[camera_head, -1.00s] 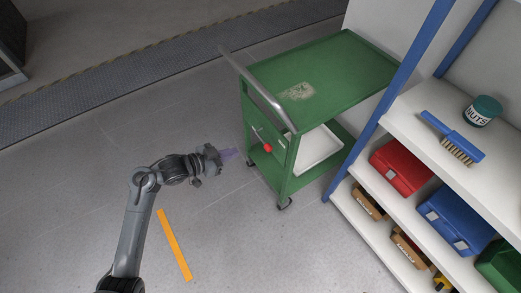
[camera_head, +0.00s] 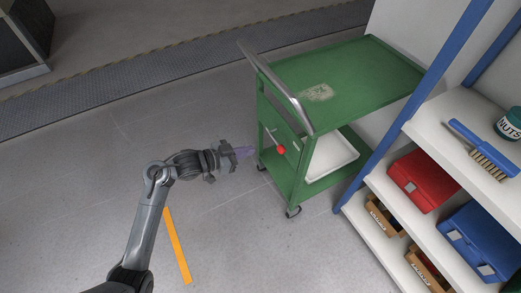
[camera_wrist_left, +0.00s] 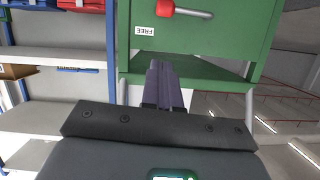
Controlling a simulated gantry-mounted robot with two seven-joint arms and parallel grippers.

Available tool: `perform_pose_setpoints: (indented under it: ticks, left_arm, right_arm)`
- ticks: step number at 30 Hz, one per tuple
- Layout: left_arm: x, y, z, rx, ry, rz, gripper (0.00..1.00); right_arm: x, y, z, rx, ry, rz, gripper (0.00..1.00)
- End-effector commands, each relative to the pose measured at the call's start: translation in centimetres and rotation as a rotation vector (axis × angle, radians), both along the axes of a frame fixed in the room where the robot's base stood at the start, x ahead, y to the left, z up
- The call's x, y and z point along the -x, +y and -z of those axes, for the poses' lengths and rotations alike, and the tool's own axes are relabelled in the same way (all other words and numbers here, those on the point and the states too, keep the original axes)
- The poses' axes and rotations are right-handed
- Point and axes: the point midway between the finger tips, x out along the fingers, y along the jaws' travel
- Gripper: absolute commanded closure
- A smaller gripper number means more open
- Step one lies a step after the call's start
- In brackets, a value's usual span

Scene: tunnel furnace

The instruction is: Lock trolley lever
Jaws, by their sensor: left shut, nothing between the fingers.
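The green trolley (camera_head: 345,75) stands beside the shelf rack, with a metal push handle along its left edge. Its lever has a red knob (camera_head: 281,149) on the end panel facing my arm. In the left wrist view the red knob (camera_wrist_left: 166,8) and its metal rod lie near the top, beside a label reading "FREE" (camera_wrist_left: 145,31). My left gripper (camera_head: 248,152) is shut and empty, just left of the trolley and apart from the knob. Its fingers (camera_wrist_left: 163,85) point toward the trolley, below the lever in the wrist view. My right gripper is not in view.
A shelf rack with blue posts (camera_head: 440,65) stands right of the trolley, holding a brush (camera_head: 480,148), a red case (camera_head: 424,180) and a blue case (camera_head: 480,238). A white tray (camera_head: 332,155) sits on the trolley's lower shelf. An orange strip (camera_head: 177,246) marks otherwise clear floor.

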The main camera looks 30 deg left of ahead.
Motion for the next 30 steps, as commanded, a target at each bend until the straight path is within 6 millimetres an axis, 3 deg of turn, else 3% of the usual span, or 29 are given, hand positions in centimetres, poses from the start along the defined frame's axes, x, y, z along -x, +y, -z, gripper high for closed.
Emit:
perform_pose_setpoints:
  ticks: [18, 24, 30]
  left_arm:
    - [-7.9, -5.3, 3.6, 0.002, -0.001, 0.002, 1.00]
    - [-8.7, -5.6, 5.8, 0.002, 0.000, 0.000, 1.00]
    - [-9.1, -5.8, 6.5, 0.000, 0.002, 0.001, 1.00]
  right_arm:
    - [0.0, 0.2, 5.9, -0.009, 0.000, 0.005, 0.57]
    - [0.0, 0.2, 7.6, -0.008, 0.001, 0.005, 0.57]
    - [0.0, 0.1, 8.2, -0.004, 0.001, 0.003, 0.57]
